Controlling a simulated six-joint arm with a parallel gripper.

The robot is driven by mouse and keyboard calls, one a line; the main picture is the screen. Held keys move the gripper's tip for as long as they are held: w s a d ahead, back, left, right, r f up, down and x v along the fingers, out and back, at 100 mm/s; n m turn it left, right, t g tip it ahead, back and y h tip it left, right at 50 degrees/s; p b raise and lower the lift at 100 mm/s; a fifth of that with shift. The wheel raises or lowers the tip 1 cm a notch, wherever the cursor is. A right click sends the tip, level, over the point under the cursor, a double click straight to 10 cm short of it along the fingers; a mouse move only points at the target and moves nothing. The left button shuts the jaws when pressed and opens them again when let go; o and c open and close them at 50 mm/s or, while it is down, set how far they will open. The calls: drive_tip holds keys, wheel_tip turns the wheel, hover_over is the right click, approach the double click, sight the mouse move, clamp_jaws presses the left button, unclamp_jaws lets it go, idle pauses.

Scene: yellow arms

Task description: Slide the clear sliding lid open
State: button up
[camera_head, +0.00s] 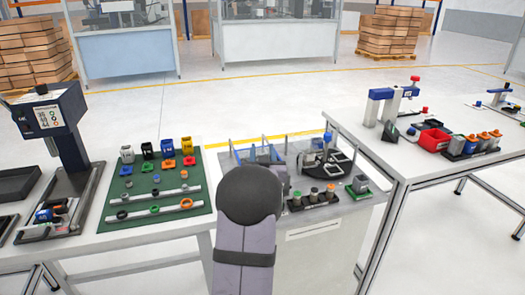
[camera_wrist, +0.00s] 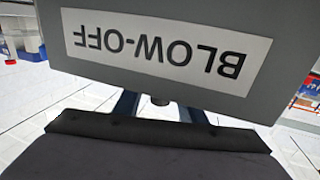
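A station with blue uprights and what look like clear panels (camera_head: 284,146) stands just beyond my arm in the head view. I cannot pick out the clear sliding lid with certainty; my arm hides part of this station. In the wrist view a grey panel with an upside-down "BLOW-OFF" label (camera_wrist: 165,45) fills the upper part, very close. The dark body of my gripper (camera_wrist: 155,145) fills the bottom of that view. Two dark blue pieces show between it and the panel, but I cannot tell whether they are fingers. In the head view my arm hides the gripper.
A green mat (camera_head: 126,201) with coloured blocks and rings lies to the left, beside a dark press-like machine (camera_head: 70,140). A rack of small cylinders (camera_head: 313,199) and a black fixture (camera_head: 326,160) sit to the right.

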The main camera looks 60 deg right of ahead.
sight(259, 153)
clamp_jaws()
drive_tip(key=shift+w+d+b, duration=0.45)
drive_tip(key=shift+w+d, duration=1.2)
drive_tip(key=shift+d, duration=0.05)
unclamp_jaws()
drive_tip(key=shift+a, duration=0.1)
drive_tip(key=shift+b+v, duration=0.5)
drive_tip(key=shift+v, duration=3.1)
